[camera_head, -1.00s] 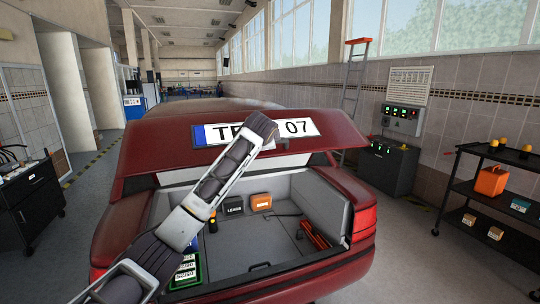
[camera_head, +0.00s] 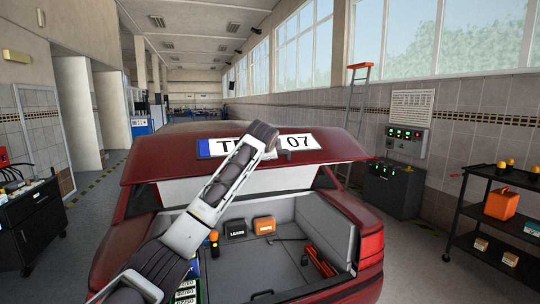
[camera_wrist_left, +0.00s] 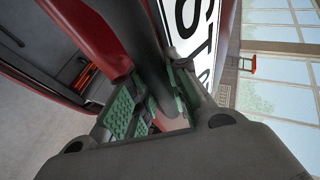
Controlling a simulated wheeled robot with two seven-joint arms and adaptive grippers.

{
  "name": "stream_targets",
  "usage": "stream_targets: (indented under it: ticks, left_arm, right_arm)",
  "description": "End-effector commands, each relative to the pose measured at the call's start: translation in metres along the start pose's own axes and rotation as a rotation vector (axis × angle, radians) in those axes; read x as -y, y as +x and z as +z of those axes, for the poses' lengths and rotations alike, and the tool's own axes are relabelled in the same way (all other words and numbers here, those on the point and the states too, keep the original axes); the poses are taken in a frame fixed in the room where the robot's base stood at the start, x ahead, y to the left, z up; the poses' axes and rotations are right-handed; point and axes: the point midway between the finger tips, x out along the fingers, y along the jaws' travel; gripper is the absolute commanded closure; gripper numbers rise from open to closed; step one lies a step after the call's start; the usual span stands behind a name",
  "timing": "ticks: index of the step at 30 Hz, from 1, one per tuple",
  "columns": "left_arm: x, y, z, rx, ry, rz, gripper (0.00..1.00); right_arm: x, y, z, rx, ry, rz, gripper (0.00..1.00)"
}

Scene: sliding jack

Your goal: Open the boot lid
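The dark red boot lid (camera_head: 345,148) of the car is raised at an angle, and the boot (camera_head: 225,262) shows open below it. My left arm reaches up from the lower left across the number plate (camera_head: 298,142). The left gripper itself is hidden at the lid in the head view. In the left wrist view, the green-padded fingers of my left gripper (camera_wrist_left: 160,98) stand on both sides of a dark curved bar (camera_wrist_left: 148,45) beside the plate and appear closed on it, like a lid handle. My right gripper is out of view.
In the boot lie a black box (camera_head: 235,229), an orange box (camera_head: 264,225) and a red tool (camera_head: 320,261). A black trolley (camera_head: 30,225) stands left, a shelf cart (camera_head: 500,230) right, and a dark cabinet (camera_head: 393,188) behind right. Floor beside the car is clear.

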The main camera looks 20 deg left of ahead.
Motion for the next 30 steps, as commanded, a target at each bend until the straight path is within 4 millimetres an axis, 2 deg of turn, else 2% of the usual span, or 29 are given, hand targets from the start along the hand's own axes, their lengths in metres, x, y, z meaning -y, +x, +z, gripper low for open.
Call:
stream_targets:
  ticks: [1, 5, 20, 30]
  left_arm:
    - [0.001, -0.001, -0.001, -0.001, 0.0, -0.001, 0.77]
    - [0.0, 0.0, -0.001, -0.001, 0.0, -0.001, 0.6]
    - [-0.001, -0.003, 0.0, 0.0, 0.0, 0.001, 0.59]
    - [0.0, -0.024, 0.0, 0.0, 0.001, -0.001, 0.59]
  right_arm:
    - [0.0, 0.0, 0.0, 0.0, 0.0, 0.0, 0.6]
    - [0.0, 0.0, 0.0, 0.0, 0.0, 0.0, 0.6]
    - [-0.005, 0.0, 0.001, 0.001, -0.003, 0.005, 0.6]
    - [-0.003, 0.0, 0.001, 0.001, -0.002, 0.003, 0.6]
